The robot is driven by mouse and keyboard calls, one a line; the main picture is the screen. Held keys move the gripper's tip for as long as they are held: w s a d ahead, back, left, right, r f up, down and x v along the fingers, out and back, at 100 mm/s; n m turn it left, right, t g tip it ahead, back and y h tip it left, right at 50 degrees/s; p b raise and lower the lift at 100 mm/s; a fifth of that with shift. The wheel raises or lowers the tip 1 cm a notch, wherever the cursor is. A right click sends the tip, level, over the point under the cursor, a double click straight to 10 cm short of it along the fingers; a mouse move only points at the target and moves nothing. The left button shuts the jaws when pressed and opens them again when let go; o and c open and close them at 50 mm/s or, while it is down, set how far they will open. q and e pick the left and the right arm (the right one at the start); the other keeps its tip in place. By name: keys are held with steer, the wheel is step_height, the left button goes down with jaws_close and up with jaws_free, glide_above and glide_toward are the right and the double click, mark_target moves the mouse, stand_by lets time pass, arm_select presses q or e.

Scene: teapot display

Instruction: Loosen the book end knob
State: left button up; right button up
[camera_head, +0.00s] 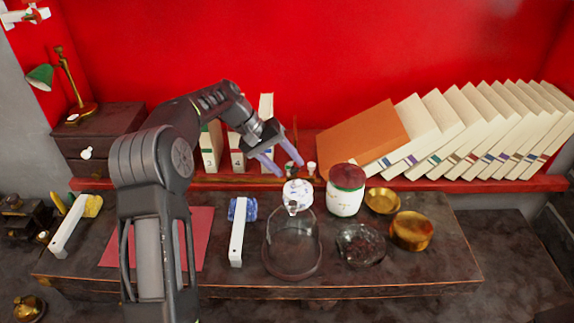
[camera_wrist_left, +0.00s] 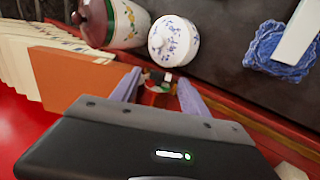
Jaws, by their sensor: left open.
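My left gripper (camera_head: 288,168) is open, its two pale purple fingers pointing down at the red shelf in front of the back wall. In the left wrist view the fingers (camera_wrist_left: 158,77) stand apart on either side of a small cluster of dark, green, red and white parts (camera_wrist_left: 157,86). This cluster seems to be the book end knob; it also shows in the head view (camera_head: 289,167), partly hidden by the fingers. I cannot tell its exact shape or whether a finger touches it. A small white piece (camera_head: 311,169) stands just right of the fingers.
An orange book (camera_head: 362,140) and several pale books (camera_head: 470,128) lean on the shelf (camera_head: 450,184) at right. Upright books (camera_head: 211,146) stand left of the gripper. A blue-patterned white pot (camera_head: 298,193), a red-lidded jar (camera_head: 345,195) and a glass dome (camera_head: 292,246) stand in front.

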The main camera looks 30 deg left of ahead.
arm_select(q)
steer(key=v, duration=0.7)
steer(key=shift+b, duration=0.3)
arm_select(e)
steer(key=shift+f, duration=0.35)
